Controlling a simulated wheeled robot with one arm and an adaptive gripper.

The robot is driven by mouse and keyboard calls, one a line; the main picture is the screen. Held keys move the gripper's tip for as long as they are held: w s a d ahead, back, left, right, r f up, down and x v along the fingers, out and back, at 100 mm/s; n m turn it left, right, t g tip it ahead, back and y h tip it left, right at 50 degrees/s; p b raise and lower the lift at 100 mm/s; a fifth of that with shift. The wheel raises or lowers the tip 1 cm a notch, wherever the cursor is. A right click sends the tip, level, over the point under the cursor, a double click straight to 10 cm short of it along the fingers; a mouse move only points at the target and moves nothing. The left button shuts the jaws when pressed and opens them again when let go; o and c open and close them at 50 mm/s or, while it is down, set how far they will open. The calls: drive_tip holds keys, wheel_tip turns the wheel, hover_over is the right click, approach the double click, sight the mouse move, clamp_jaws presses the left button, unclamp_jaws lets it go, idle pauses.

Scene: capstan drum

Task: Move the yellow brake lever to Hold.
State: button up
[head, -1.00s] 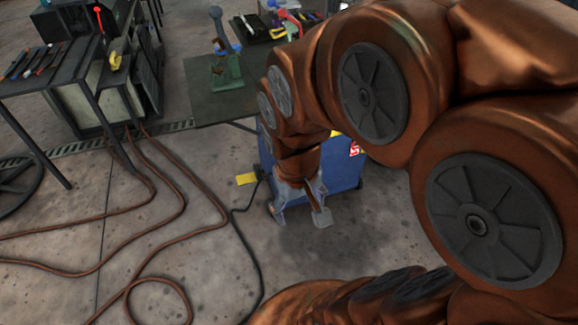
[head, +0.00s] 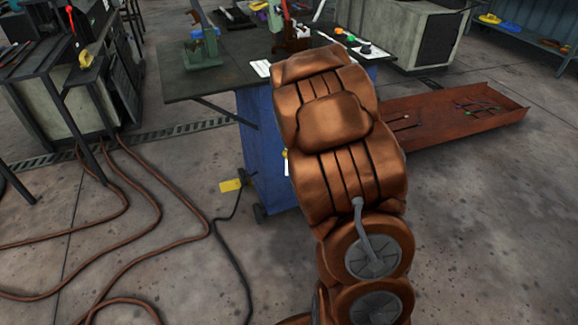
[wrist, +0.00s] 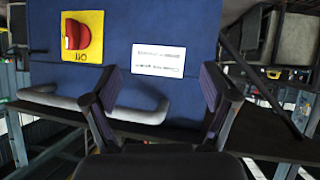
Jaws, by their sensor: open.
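I cannot make out a lever marked Hold in either view. In the wrist view my gripper (wrist: 160,103) is open and empty, its two dark fingers apart in front of a blue cabinet. The cabinet (head: 262,150) also shows in the head view, where my arm covers part of it and hides my gripper. In the wrist view a red knob (wrist: 76,36) on a yellow plate (wrist: 94,22) is on the cabinet face at upper left. A white label (wrist: 158,60) is to its right, beyond the fingers. A grey bar handle (wrist: 70,102) crosses the lower left.
A dark table (head: 205,82) carries a green vise-like tool (head: 203,50). A rust-red tray (head: 450,120) lies on the floor at right. A yellow tag (head: 230,185) lies by the cabinet near a black cable (head: 232,255). Brown hoses (head: 125,235) cross the left floor.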

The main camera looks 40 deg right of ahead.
wheel_tip(320, 180, down, 17)
drive_tip(key=w+d+t+y+b, duration=0.25)
drive_tip(key=t+b, duration=0.45)
drive_tip(key=b, duration=0.4)
drive_tip(key=shift+y, duration=0.35)
drive_tip(key=shift+w+d+f+b, duration=0.15)
drive_tip(key=shift+w+b, duration=0.5)
drive_tip(key=shift+w, duration=1.4)
drive_tip(key=shift+w+d+r+b, duration=0.1)
drive_tip(key=shift+w+b, duration=0.5)
drive_tip(key=shift+w, duration=1.4)
drive_tip(key=shift+c, duration=0.3)
drive_tip(key=shift+f, duration=0.15)
clamp_jaws()
